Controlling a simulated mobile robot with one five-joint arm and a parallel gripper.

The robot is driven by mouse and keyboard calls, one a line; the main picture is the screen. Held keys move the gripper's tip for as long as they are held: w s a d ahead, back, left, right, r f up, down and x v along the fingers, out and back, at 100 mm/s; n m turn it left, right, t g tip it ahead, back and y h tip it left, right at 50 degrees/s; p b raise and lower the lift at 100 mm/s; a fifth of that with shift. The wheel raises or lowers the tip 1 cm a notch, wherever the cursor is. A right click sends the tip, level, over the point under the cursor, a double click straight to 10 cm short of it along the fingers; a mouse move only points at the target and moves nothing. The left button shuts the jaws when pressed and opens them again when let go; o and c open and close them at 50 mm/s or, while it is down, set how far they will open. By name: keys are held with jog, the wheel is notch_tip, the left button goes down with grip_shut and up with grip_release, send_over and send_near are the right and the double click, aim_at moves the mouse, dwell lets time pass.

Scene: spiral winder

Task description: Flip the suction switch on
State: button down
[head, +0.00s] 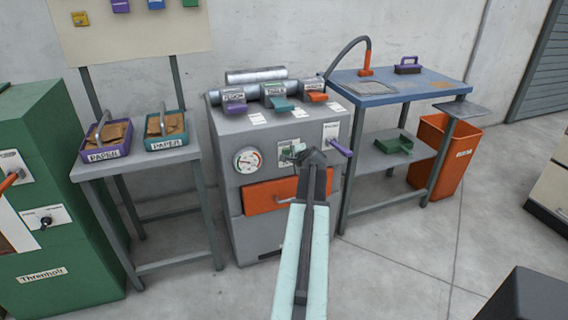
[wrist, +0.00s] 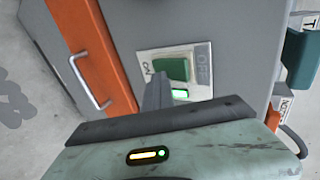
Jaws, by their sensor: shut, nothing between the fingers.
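A green rocker switch (wrist: 170,68) sits on a pale plate (wrist: 201,57) on the front of the grey machine (head: 226,130). In the wrist view the plate reads ON on the left and OFF on the right. A small green lamp (wrist: 180,94) beside the rocker is lit. The switch plate also shows in the head view (head: 284,158), partly hidden by my gripper. My gripper (wrist: 157,90) is shut and empty, its fingertips at the ON side of the rocker. I cannot tell if they touch it. In the head view my gripper (head: 305,155) is in front of the panel.
An orange drawer (head: 270,196) with a metal handle (wrist: 88,82) is below the switch. A dial gauge (head: 247,159) is left of it, and a purple-handled lever (head: 340,148) sticks out on the right. A blue-topped table (head: 400,88) stands to the right.

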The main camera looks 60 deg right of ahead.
jog(key=shift+w+a+r+p, duration=0.25)
jog(key=shift+w+r+p, duration=0.45)
jog(key=shift+r+p, duration=0.35)
jog(key=shift+f, duration=0.1)
jog(key=s+f+p+v, duration=0.1)
jog(key=p+v, duration=0.5)
jog(key=v, duration=0.8)
jog(key=shift+f, duration=0.15)
